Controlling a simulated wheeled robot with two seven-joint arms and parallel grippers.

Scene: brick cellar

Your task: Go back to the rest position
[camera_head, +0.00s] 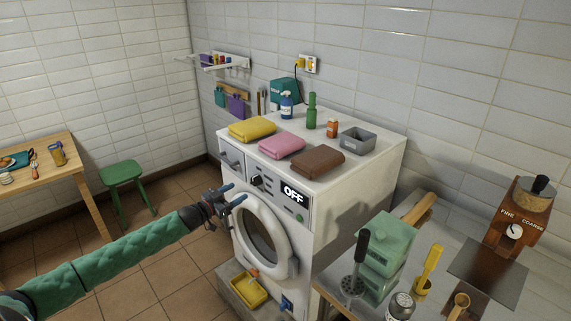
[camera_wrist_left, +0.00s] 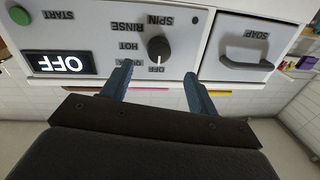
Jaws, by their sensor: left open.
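My left arm comes in from the left in a green quilted sleeve. My left gripper (camera_head: 232,194) is open and empty in front of the washing machine (camera_head: 340,215), just left of its round door. In the left wrist view, the two blue fingers of the left gripper (camera_wrist_left: 154,88) stand apart below the program dial (camera_wrist_left: 158,49), with nothing between them. The dial also shows in the head view (camera_head: 257,181). The display (camera_head: 294,192) reads OFF. My right gripper is not in view.
Yellow (camera_head: 252,128), pink (camera_head: 281,146) and brown (camera_head: 317,161) towels lie on the machine. A counter with a coffee grinder (camera_head: 516,220) and green machine (camera_head: 384,250) stands at the right. A green stool (camera_head: 123,173) and wooden table (camera_head: 35,158) are at the left, with open floor between.

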